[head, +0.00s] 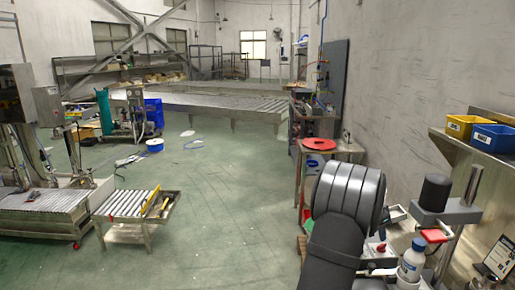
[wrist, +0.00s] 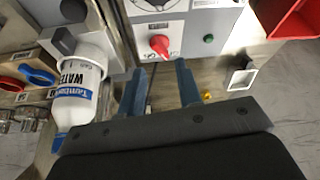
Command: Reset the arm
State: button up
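My gripper (wrist: 160,80) shows in the wrist view with its two blue-grey fingers apart and nothing between them. The fingers point towards a grey control box with a red knob (wrist: 159,44) and a green button (wrist: 208,38). The knob lies just beyond the fingertips; I cannot tell the exact gap. In the head view my dark arm fills the lower right, and I cannot make out the gripper's fingers there.
A white water bottle (wrist: 75,95) with a blue cap is close left of my gripper; it also stands in the head view (head: 412,262). A red bin (wrist: 290,18) is at upper right. Yellow (head: 466,126) and blue (head: 495,137) bins sit on a wall shelf. Open green floor (head: 225,200) lies left.

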jog(key=w+v, duration=0.1)
jog(key=v, duration=1)
jog(key=d+f+m+y, duration=0.2)
jog(key=d+f+m, duration=0.1)
jog(key=f, duration=0.3)
jog(key=shift+w+d+m+g, duration=0.15)
jog(key=shift+d+m+g, duration=0.05)
jog(key=shift+m+g, duration=0.2)
